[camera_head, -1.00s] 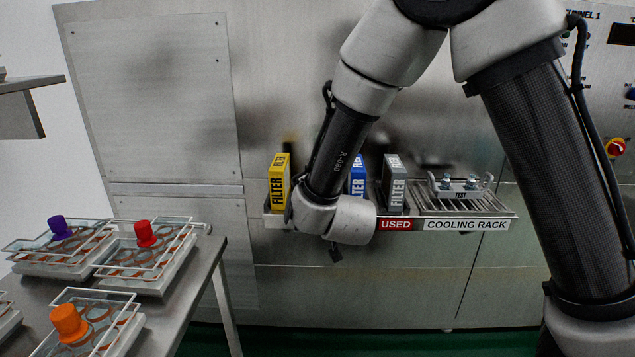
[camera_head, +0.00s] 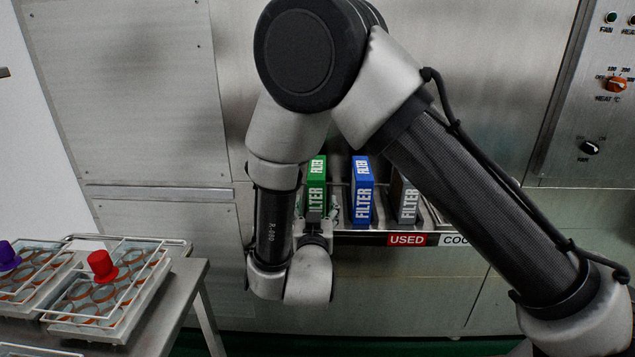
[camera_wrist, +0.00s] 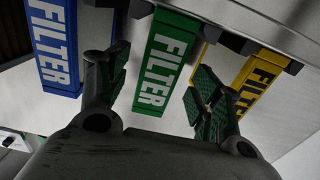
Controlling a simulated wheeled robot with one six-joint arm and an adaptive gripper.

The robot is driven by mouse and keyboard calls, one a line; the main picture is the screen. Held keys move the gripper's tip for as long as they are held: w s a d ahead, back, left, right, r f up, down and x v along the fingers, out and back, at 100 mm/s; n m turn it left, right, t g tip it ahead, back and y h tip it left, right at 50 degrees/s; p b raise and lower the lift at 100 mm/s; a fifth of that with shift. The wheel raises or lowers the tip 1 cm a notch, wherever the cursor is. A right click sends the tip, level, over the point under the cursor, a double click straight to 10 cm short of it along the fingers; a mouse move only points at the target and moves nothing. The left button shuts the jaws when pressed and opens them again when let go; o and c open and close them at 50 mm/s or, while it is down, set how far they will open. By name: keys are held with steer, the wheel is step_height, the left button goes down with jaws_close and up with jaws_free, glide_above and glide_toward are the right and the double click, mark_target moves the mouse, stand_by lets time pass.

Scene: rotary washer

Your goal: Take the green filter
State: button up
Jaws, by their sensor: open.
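The green filter (camera_head: 316,187) stands in the rack between the blue filter and my arm in the head view. In the wrist view the green filter (camera_wrist: 162,62) hangs in the middle of the picture, with white FILTER lettering. My gripper (camera_wrist: 158,88) is open, one finger on each side of the green filter's outline. I cannot tell whether the fingers touch it. In the head view my gripper (camera_head: 316,220) is just in front of the filter's lower part and partly hides it.
The blue filter (camera_head: 362,190) and grey filter (camera_head: 405,198) stand to the right of the green one. The yellow filter (camera_wrist: 258,82) is close beside one finger in the wrist view. A table with trays (camera_head: 110,290) stands at lower left. A control panel (camera_head: 598,95) is at right.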

steer(key=w, duration=0.5)
steer(key=w+r, duration=0.1)
steer(key=w, duration=0.2)
steer(key=shift+d, duration=0.1)
steer(key=c, duration=1.2)
